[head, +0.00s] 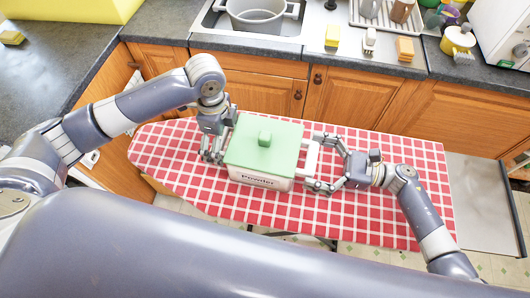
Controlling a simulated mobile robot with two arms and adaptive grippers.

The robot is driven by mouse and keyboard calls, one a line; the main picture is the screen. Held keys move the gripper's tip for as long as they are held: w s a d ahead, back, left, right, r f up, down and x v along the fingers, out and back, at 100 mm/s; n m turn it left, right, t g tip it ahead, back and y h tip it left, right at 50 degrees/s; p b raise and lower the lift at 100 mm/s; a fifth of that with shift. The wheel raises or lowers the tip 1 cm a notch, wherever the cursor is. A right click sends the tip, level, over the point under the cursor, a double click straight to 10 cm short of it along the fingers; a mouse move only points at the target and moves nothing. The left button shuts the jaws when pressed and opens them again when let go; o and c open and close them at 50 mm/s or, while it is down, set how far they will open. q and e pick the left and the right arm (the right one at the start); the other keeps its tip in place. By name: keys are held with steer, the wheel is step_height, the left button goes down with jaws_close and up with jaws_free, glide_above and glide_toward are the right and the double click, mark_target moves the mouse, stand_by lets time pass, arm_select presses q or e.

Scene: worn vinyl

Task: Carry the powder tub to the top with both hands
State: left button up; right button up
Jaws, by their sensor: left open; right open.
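The powder tub (262,181) is a cream box with a green lid and knob and the word "Powder" on its front. It stands upright on a red-and-white checked ironing board (400,175). A pale handle shows on its right side. My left gripper (213,158) is open at the tub's left side. My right gripper (318,163) is open at the tub's right side, its fingers around or beside the handle. I cannot tell whether either gripper touches the tub. The tub's left side is partly hidden by my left gripper.
Behind the board is a dark worktop (390,66) over wooden cabinets (345,100). A sink with a grey pot (258,18), sponges (405,49), a dish rack (385,14) and a yellow mug (457,40) stand on it. The left worktop (60,60) has a large clear area.

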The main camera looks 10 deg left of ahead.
arm_select(q)
steer(key=c, duration=1.8)
arm_select(e)
steer(key=c, duration=1.7)
arm_select(q)
steer(key=shift+o, duration=0.2)
steer(key=shift+r, duration=0.1)
arm_select(e)
steer(key=shift+r, duration=0.1)
arm_select(q)
steer(key=shift+r, duration=0.1)
arm_select(e)
steer(key=shift+r, duration=0.15)
